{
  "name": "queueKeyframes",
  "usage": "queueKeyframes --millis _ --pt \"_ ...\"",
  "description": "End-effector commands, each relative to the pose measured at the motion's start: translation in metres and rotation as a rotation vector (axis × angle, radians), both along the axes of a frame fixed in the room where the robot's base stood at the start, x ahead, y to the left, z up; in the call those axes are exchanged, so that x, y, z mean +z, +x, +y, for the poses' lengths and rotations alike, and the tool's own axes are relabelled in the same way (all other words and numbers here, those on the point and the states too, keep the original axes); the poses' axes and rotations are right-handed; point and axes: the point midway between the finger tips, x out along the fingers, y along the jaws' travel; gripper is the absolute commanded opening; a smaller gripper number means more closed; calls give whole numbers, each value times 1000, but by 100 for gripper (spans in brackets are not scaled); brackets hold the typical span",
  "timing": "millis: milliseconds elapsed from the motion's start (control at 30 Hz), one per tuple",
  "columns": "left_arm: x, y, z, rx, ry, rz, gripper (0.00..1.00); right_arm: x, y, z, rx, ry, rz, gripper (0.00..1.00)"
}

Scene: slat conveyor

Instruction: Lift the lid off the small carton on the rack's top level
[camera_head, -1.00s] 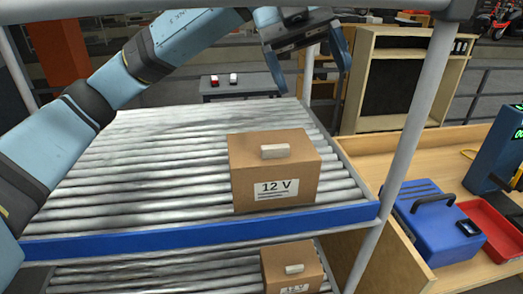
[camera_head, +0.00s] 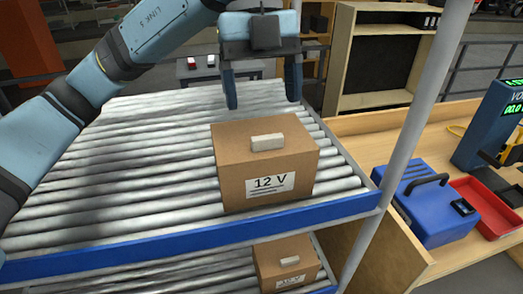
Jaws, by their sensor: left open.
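The small brown carton (camera_head: 232,182) marked "12 V" stands on the rack's top roller level (camera_head: 120,165), near its front right corner. Its lid (camera_head: 232,140) is on, with a pale block handle (camera_head: 267,142) on top. My left gripper (camera_head: 263,98) is open and empty, fingers pointing down, above and behind the carton's lid. It does not appear to touch the carton. My right gripper is not in view.
A second carton (camera_head: 284,264) with a handle is on the level below. A grey rack post (camera_head: 405,140) rises right of the carton. A blue toolbox (camera_head: 428,205) and red tray (camera_head: 487,208) lie on the wooden bench (camera_head: 372,123). Rollers left of the carton are clear.

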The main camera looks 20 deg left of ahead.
Motion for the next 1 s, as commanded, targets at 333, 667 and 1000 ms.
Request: queueKeyframes --millis 333,667,1000 --pt "-41 -15 -9 -3 0 4 78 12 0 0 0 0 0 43" --pt "-48 -17 -11 -1 0 1 75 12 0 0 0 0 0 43" --pt "-48 -17 -11 -1 0 1 12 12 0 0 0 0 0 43"
